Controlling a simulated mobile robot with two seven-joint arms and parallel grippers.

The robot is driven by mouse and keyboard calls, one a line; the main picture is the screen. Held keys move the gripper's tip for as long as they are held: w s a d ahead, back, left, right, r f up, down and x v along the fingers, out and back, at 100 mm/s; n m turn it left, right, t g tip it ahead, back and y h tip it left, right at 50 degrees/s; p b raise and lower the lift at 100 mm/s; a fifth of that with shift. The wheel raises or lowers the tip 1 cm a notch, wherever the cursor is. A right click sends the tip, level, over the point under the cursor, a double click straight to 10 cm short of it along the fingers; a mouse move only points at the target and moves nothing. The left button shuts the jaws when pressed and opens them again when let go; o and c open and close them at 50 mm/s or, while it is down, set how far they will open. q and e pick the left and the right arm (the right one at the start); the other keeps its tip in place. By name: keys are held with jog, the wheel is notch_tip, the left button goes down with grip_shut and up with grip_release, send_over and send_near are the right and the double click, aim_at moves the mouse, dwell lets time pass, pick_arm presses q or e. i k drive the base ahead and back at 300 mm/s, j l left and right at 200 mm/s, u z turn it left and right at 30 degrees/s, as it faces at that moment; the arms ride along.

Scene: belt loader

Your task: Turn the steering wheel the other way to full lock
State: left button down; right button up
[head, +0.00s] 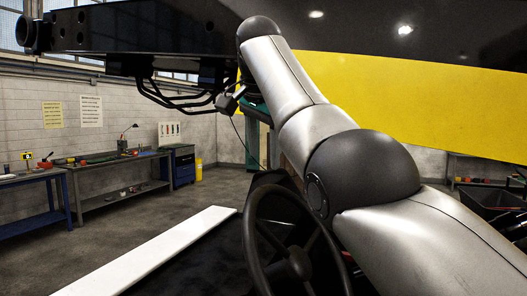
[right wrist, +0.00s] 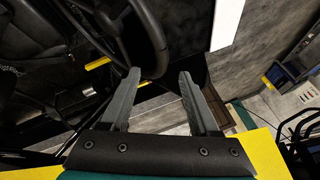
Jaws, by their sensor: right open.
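The black steering wheel (head: 299,262) stands at the bottom centre of the head view, its lower part cut off by the frame. My right arm rises just right of it and passes in front of its right side. In the right wrist view the wheel's rim (right wrist: 154,35) curves down past the left fingertip. My right gripper (right wrist: 159,74) is open, with nothing held between its fingers. The rim appears beyond the fingertips, and I see no clear contact. My left gripper is in neither view.
A white edge strip (head: 150,252) runs left of the wheel. A large yellow and black body (head: 400,95) spans the upper right. Workbenches (head: 110,175) and a blue cabinet (head: 181,165) line the far wall. The grey floor between is clear.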

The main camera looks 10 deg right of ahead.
aim_at(298, 262)
jog(key=k+j, duration=0.2)
jog(key=k, duration=0.3)
jog(key=k+j, duration=0.15)
jog(key=k, duration=0.3)
jog(key=k+j, duration=0.2)
jog(key=k, duration=0.3)
